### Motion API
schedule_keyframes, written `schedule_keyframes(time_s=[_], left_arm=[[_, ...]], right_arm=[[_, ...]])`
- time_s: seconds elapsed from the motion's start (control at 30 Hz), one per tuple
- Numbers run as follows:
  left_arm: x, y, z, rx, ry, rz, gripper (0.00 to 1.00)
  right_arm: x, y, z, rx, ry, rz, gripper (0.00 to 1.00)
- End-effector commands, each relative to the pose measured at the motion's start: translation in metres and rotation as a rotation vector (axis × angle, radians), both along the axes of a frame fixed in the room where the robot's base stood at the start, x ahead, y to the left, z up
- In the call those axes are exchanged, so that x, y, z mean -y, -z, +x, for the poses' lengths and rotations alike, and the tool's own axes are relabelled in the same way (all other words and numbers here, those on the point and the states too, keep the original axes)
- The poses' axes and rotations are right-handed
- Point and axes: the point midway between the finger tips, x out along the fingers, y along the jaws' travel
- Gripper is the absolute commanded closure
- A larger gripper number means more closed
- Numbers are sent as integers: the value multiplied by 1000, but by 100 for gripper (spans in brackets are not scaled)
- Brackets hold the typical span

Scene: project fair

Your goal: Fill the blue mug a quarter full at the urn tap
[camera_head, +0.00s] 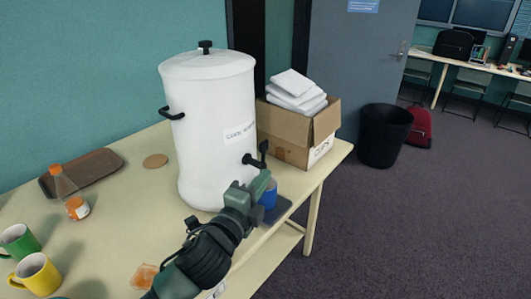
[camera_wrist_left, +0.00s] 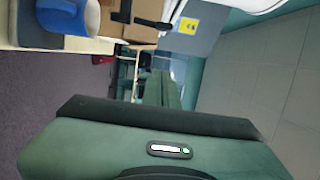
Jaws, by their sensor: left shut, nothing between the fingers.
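The white urn (camera_head: 208,130) stands on the table with its black tap (camera_head: 254,161) toward the right; the tap's lever stands up. The blue mug (camera_head: 269,196) stands on a dark mat (camera_head: 279,212) below the tap, partly hidden by my gripper. In the left wrist view the mug (camera_wrist_left: 68,17) appears sideways beside the black tap (camera_wrist_left: 130,17); its fill level cannot be seen. My left gripper (camera_head: 262,182) is shut and empty, just under the tap and in front of the mug; I cannot tell whether it touches either. My right gripper is not in view.
A cardboard box (camera_head: 292,148) with white packages stands right behind the urn. A bottle (camera_head: 70,196), a brown tray (camera_head: 95,165), a coaster (camera_head: 155,161), a green mug (camera_head: 18,243) and a yellow mug (camera_head: 38,274) occupy the table's left. A black bin (camera_head: 384,136) stands beyond the table.

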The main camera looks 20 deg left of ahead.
Motion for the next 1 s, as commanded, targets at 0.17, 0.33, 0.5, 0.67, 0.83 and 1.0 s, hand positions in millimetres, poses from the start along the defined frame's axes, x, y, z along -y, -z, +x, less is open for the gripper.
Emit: schedule_keyframes(time_s=[0.17, 0.33, 0.5, 0.67, 0.83, 1.0], left_arm=[[3, -4, 31, 0, -2, -1, 100], [7, -4, 67, -1, -2, -2, 100], [5, -3, 96, -3, -3, 1, 100], [-17, -2, 102, -3, -1, 1, 100], [-27, 0, 105, -2, -1, 0, 100], [-29, 0, 105, -2, -1, -1, 100]], right_arm=[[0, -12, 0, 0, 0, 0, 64], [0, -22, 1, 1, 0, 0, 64], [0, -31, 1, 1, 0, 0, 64], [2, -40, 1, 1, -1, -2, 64], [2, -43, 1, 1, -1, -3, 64], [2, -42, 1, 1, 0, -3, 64]])
